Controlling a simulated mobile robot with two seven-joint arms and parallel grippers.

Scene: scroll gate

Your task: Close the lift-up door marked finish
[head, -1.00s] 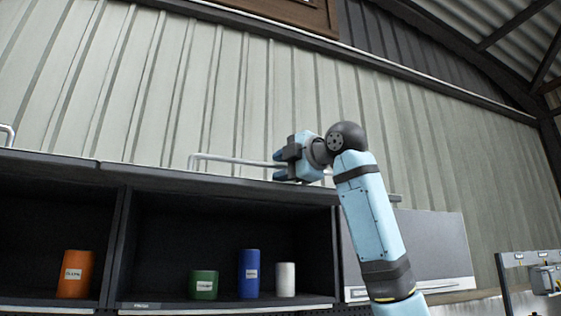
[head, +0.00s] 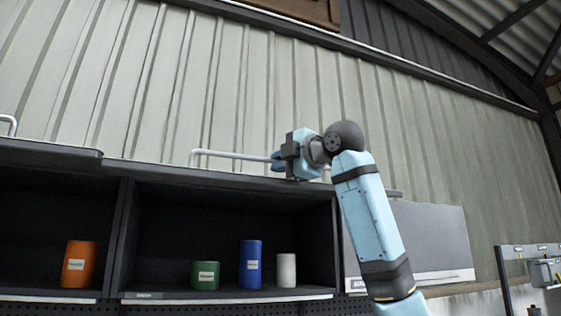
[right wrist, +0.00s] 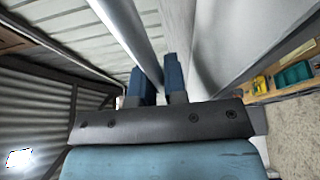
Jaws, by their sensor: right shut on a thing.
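The lift-up door marked finish belongs to the middle compartment, whose small label (head: 143,296) sits on the bottom ledge; its lettering is hard to read now. The door (head: 215,181) is raised, seen nearly edge-on along the top of the opening. Its silver bar handle (head: 235,155) runs along its upper side. My right gripper (head: 276,162) is shut on this handle near its right part. In the right wrist view the bar (right wrist: 128,38) runs to the two blue fingers (right wrist: 161,82), with the pale door panel beside it. My left gripper is not in view.
Inside the middle compartment stand a green can (head: 205,275), a blue can (head: 250,265) and a white can (head: 286,270). An orange can (head: 78,264) stands in the open left compartment. The right door (head: 430,240) is down. A corrugated wall rises behind.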

